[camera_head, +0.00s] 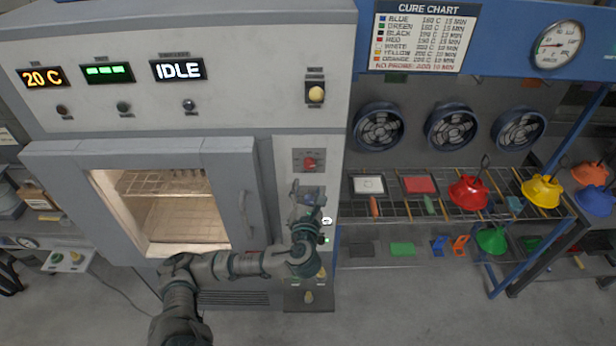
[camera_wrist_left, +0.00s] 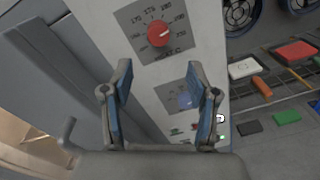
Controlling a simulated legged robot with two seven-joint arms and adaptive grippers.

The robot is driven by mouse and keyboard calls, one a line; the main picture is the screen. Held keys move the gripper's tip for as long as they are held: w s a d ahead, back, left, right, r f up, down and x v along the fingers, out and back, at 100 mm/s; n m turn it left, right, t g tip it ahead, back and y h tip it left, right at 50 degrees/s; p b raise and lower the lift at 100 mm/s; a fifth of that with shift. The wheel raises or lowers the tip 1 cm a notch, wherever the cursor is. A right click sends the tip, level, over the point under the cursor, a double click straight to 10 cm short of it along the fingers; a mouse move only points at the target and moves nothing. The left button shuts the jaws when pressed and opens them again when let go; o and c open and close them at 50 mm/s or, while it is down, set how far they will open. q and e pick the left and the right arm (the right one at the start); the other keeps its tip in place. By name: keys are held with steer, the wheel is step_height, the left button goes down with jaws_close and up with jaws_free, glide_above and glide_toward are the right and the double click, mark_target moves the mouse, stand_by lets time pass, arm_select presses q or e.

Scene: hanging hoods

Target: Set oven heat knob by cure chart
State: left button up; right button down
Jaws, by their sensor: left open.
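The red oven heat knob (camera_head: 309,163) sits on a grey dial plate on the oven's right-hand control column. In the left wrist view the knob (camera_wrist_left: 160,33) is above my fingertips, with temperature numbers around it; its exact setting is too small to read. My left gripper (camera_head: 307,191) is just below the knob, open and empty. Its two blue-padded fingers (camera_wrist_left: 157,82) are apart and do not touch the knob. The cure chart (camera_head: 425,37) hangs at the upper right, listing colours with temperatures and minutes. My right gripper is not in view.
The oven (camera_head: 150,70) reads 20 C and IDLE, and its window (camera_head: 165,210) shows a lit rack. Red (camera_head: 468,192) and yellow hoods (camera_head: 541,190) stand on a rack at right. Several fans are above.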

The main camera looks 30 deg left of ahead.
arm_select(q)
steer(key=shift+v, duration=1.55)
steer(key=shift+a, duration=0.1)
